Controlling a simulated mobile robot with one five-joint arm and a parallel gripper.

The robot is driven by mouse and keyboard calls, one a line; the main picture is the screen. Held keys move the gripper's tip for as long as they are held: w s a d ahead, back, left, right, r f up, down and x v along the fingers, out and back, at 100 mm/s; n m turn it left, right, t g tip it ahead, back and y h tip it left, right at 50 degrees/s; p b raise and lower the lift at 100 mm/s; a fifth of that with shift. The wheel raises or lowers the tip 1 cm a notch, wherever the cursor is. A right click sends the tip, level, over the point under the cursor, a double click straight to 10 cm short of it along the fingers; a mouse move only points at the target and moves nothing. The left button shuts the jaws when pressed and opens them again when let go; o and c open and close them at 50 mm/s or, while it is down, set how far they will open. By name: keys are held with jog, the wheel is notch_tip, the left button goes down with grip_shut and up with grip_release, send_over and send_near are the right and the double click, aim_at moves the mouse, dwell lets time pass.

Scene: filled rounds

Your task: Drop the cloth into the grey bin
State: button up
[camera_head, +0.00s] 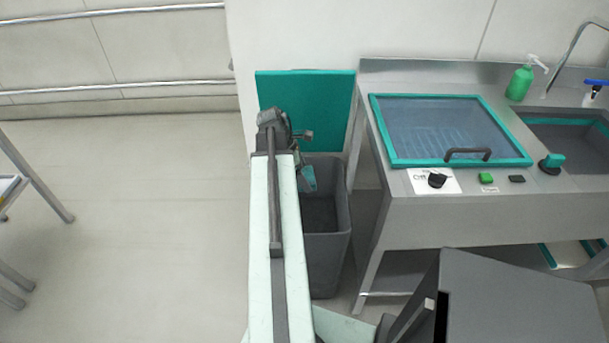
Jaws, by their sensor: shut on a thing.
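The cloth (308,179) is a small teal piece. It hangs from my gripper (301,162), which is shut on it, over the opening of the grey bin. The grey bin (328,265) stands upright on the floor, left of the steel counter. Its top is open and its inside looks dark grey, with no contents visible. My arm covers the bin's left side. The gripper's fingers are small and partly hidden by my wrist.
A teal panel (330,95) stands upright behind the bin against the wall. A steel counter (425,215) with a teal-framed glass lid (445,125) and a sink is at the right. A green pump bottle (521,82) stands on it.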

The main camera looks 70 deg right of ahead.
notch_tip(320, 180, down, 8)
jog(key=b, duration=0.7)
jog(key=shift+r, duration=0.15)
jog(key=o, duration=1)
jog(key=p+v, duration=0.7)
jog(key=v, duration=0.1)
